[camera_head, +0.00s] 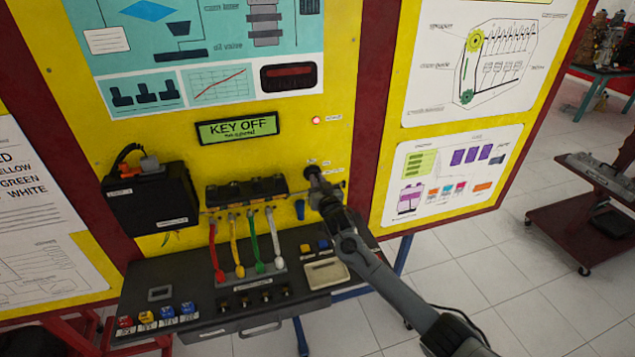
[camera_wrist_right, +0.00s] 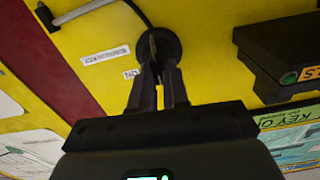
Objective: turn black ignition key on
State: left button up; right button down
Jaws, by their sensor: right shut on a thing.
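The black ignition key switch (camera_head: 312,171) is on the yellow panel, right of the coil block. In the right wrist view its round black base (camera_wrist_right: 165,44) shows with the key between my fingertips. My right gripper (camera_head: 318,184) reaches it from the lower right; in the wrist view its two fingers (camera_wrist_right: 158,66) are shut on the key. The fingers hide most of the key, so its exact angle is unclear. The green display (camera_head: 238,127) reads "KEY OFF". My left gripper is not in view.
A red light (camera_head: 316,120) is above the switch. A black coil block (camera_head: 247,190) with coloured cables is to its left, and a black box (camera_head: 152,197) farther left. A console shelf (camera_head: 205,332) juts out below. A cable (camera_wrist_right: 135,10) runs near the switch.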

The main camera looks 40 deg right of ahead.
jog(key=shift+s+d+f+m, duration=0.1)
jog(key=shift+d+m, duration=0.05)
jog(key=shift+m, duration=2.6)
jog(key=shift+d+f+m, duration=0.1)
jog(key=shift+m, duration=2.65)
jog(key=c, duration=1.1)
grip_release()
jog(key=shift+s, duration=0.1)
jog(key=v, duration=1)
jog(key=shift+s+a, duration=0.1)
jog(key=shift+s, duration=0.25)
